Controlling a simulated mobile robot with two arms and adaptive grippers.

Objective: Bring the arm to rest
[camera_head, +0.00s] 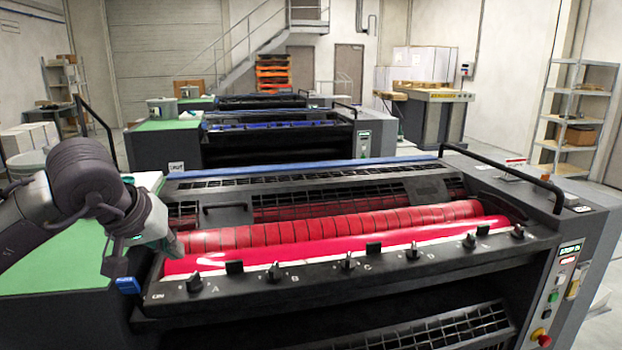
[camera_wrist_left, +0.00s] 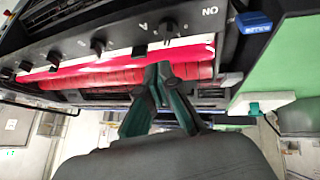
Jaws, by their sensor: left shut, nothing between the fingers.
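My left arm comes in from the left in the head view, and its gripper (camera_head: 172,243) is at the left end of the red-inked rollers (camera_head: 330,228) of the nearest press. In the left wrist view the gripper (camera_wrist_left: 158,72) has its fingers together and empty, in front of the red roller (camera_wrist_left: 110,78). I cannot tell whether the fingertips touch the press. My right gripper is not in view.
A black front rail (camera_head: 330,275) with several knobs marked with letters runs along the ink unit. A green-topped side surface (camera_head: 50,255) lies under my arm. A black handle bar (camera_head: 500,170) rises at the right. More presses (camera_head: 260,140) stand behind.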

